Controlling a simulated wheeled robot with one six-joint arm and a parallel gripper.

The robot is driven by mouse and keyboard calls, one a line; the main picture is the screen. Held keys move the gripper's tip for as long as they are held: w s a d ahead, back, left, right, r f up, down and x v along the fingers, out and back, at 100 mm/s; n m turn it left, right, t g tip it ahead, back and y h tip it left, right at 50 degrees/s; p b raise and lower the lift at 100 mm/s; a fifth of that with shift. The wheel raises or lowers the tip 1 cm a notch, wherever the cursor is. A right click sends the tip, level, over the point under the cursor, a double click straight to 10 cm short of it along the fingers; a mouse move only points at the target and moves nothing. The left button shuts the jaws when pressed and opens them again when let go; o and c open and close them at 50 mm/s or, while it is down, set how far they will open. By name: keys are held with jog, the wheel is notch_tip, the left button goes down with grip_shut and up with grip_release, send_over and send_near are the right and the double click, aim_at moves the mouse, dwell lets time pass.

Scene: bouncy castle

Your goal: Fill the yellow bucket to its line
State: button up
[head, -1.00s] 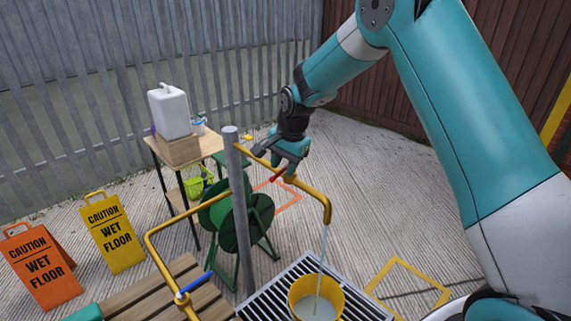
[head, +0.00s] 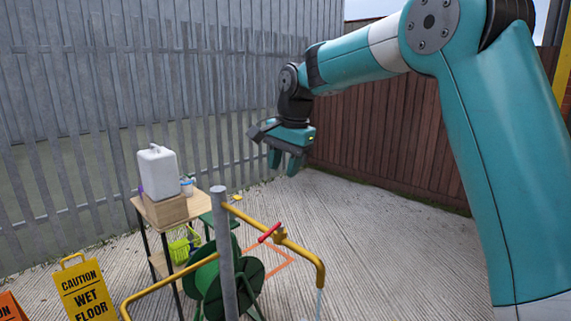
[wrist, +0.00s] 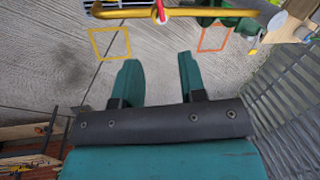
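The yellow bucket is out of sight in both current views. A yellow pipe spout (head: 320,272) bends down at lower right in the head view, with a thin pale stream of water (head: 319,303) below it. The red valve handle (head: 270,232) sits on this pipe; it also shows at the top of the wrist view (wrist: 160,10). My gripper (head: 284,168) is raised well above and behind the pipe, apart from the handle. In the wrist view my gripper (wrist: 157,75) is open, with nothing between its two fingers.
A grey post (head: 224,255) carries the pipes, with a green hose reel (head: 250,285) behind it. A small table (head: 203,207) holds a white jug (head: 158,172). Caution signs (head: 85,292) stand at lower left. Concrete ground at right is clear.

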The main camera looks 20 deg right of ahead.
jog(key=shift+r, duration=0.35)
jog(key=shift+c, duration=1.1)
jog(key=f, duration=0.1)
jog(key=d+f, duration=0.1)
jog(key=f, duration=0.1)
jog(key=shift+s+d+f+n+y+p, duration=0.15)
jog(key=shift+s+d+n+y+p, duration=0.15)
jog(key=shift+y+p, duration=0.1)
grip_shut()
jog(key=n+t+y+p, duration=0.1)
jog(key=y+p, duration=0.1)
send_near(271, 232)
jog(key=s+d, duration=0.3)
jog(key=s+d+f+m+t+y+p, duration=0.1)
jog(key=s+f+m+t+y, duration=0.1)
jog(key=s+f+t, duration=0.35)
jog(key=shift+t, duration=0.25)
jog(key=shift+w+a+f+p, duration=0.55)
jog(key=shift+w+a+p, duration=0.5)
jog(key=shift+w, duration=0.35)
jog(key=shift+w+a+f+p, duration=0.55)
jog(key=shift+w+a+p, duration=0.5)
jog(key=shift+w, duration=0.3)
jog(key=shift+w+a+f+p, duration=0.55)
jog(key=shift+w+a+p, duration=0.5)
jog(key=shift+w, duration=0.35)
